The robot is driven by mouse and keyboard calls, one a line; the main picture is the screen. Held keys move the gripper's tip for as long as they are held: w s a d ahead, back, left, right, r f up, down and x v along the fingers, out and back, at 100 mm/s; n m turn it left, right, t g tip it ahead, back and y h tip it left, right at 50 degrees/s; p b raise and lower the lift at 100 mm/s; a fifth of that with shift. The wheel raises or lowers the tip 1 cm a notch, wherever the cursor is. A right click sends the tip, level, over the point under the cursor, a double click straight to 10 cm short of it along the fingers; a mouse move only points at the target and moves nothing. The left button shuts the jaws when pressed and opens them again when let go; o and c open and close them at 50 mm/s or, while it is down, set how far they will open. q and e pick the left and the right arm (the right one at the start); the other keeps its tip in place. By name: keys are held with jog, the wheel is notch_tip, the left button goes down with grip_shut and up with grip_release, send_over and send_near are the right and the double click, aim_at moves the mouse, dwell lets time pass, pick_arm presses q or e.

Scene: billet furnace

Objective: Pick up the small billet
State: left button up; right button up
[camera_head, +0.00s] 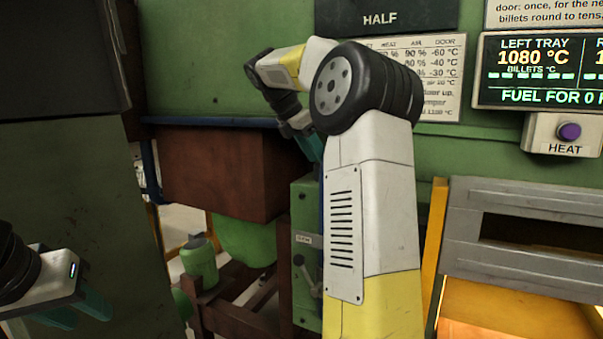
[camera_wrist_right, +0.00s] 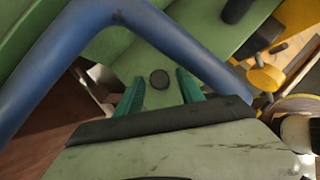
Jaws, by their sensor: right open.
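I cannot make out a small billet in either view. My right gripper (camera_wrist_right: 159,98) is open, its two teal fingers apart with nothing held between them. A blue bar (camera_wrist_right: 55,70) and a green surface with a dark round knob (camera_wrist_right: 159,79) lie beyond the fingers. In the head view the right gripper (camera_head: 314,146) is mostly hidden behind my own raised arm, in front of the green machine. My left gripper (camera_head: 82,309) is at the lower left, with its teal fingers apart and empty.
A rust-brown box (camera_head: 215,175) sits behind my right arm, above a green rounded vessel (camera_head: 245,240). A grey-framed opening (camera_head: 520,230) with a yellow post (camera_head: 436,250) is at the right. The HEAT button (camera_head: 569,132) and tray display (camera_head: 540,75) are above it.

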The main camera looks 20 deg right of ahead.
jog(key=x, duration=0.4)
jog(key=shift+s+d, duration=0.2)
grip_shut()
jog(key=shift+a, duration=0.1)
jog(key=shift+r, duration=0.15)
